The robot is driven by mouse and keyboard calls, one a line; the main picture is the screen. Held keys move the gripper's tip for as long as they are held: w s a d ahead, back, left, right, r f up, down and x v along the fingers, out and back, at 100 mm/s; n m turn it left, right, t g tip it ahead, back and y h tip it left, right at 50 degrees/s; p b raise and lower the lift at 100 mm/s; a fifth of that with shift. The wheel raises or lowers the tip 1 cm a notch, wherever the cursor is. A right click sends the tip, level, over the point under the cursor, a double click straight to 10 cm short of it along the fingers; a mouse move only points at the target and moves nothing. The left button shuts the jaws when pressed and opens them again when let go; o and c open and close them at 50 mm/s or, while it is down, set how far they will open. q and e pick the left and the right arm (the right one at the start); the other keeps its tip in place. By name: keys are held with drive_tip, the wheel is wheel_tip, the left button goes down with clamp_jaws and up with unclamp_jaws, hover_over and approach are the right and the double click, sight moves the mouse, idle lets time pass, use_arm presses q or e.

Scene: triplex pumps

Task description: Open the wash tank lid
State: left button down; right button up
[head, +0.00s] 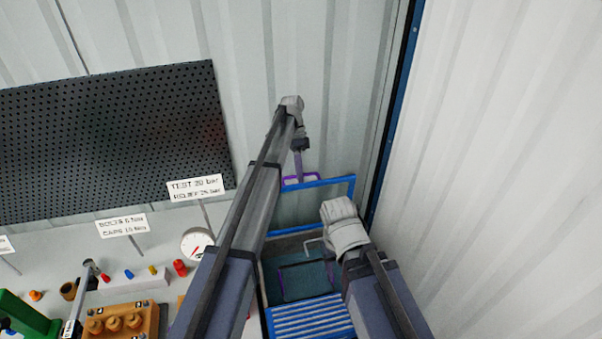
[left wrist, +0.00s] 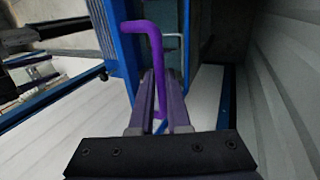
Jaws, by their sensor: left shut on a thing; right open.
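The wash tank (head: 265,305) is blue and stands at the bottom middle of the head view. Its blue-edged lid (head: 335,182) stands raised at the back, steeply tilted, and the tank's inside shows below it. My left gripper (head: 300,172) is shut on the purple lid handle (head: 287,182) at the lid's upper edge. In the left wrist view the purple handle (left wrist: 140,26) passes between the fingers of my left gripper (left wrist: 161,85). My right arm's wrist is over the tank's right side; its jaws are hidden.
A blue slatted rack (head: 310,318) is at the tank's front. A gauge (head: 196,243), signs and small parts are on the bench to the left. A black pegboard (head: 110,140) hangs behind. A corrugated wall (head: 500,170) stands close on the right.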

idle(0.3)
use_arm(q)
drive_tip(key=c, duration=0.9)
unclamp_jaws()
drive_tip(key=shift+r, duration=0.1)
drive_tip(key=p+v, duration=0.7)
drive_tip(key=shift+w+r, duration=0.2)
drive_tip(key=shift+r, duration=0.15)
